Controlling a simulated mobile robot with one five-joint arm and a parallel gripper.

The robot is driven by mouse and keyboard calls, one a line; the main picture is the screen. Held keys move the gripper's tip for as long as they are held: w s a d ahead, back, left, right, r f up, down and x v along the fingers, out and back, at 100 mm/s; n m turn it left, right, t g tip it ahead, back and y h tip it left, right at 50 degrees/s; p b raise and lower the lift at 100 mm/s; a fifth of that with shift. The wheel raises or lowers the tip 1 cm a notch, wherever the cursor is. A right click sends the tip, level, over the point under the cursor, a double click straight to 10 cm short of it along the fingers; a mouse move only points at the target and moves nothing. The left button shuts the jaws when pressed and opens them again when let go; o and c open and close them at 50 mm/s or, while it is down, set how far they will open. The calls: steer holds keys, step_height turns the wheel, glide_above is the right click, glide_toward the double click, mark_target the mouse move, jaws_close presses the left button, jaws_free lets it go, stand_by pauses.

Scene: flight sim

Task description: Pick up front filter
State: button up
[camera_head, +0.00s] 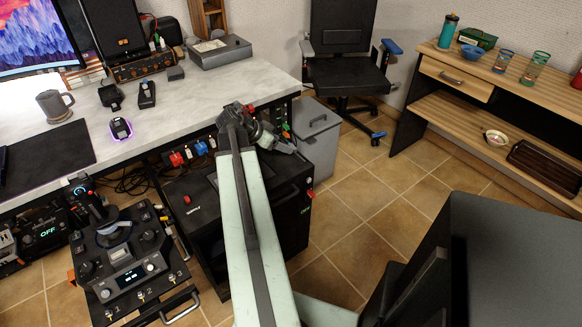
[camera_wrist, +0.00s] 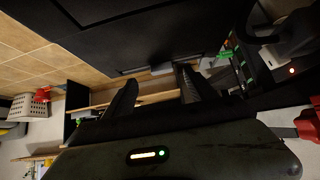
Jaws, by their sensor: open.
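The black computer case (camera_head: 288,215) stands on the tiled floor under the desk's right end. I cannot pick out a separate front filter with certainty on it. My gripper (camera_head: 262,130) is over the back of the case, and my pale green arm hides part of the case. In the wrist view my gripper's two dark fingers (camera_wrist: 155,82) are apart with nothing held between them. A large dark panel (camera_wrist: 150,38), probably the case, fills the top of that view. Its edge lies just beyond the fingertips, with a thin grey strip there that I cannot identify.
The desk (camera_head: 215,85) holds a mug (camera_head: 55,105) and small devices. A control panel (camera_head: 125,255) stands left of the case. A grey bin (camera_head: 318,135) is close behind the case. An office chair (camera_head: 345,65) and wooden shelf (camera_head: 490,95) stand farther back. Floor right of the case is clear.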

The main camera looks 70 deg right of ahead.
mark_target(289, 145)
steer(key=b+x, duration=0.3)
steer(key=x, duration=0.2)
steer(key=shift+d, duration=0.25)
steer(key=shift+r, duration=0.15)
jaws_close()
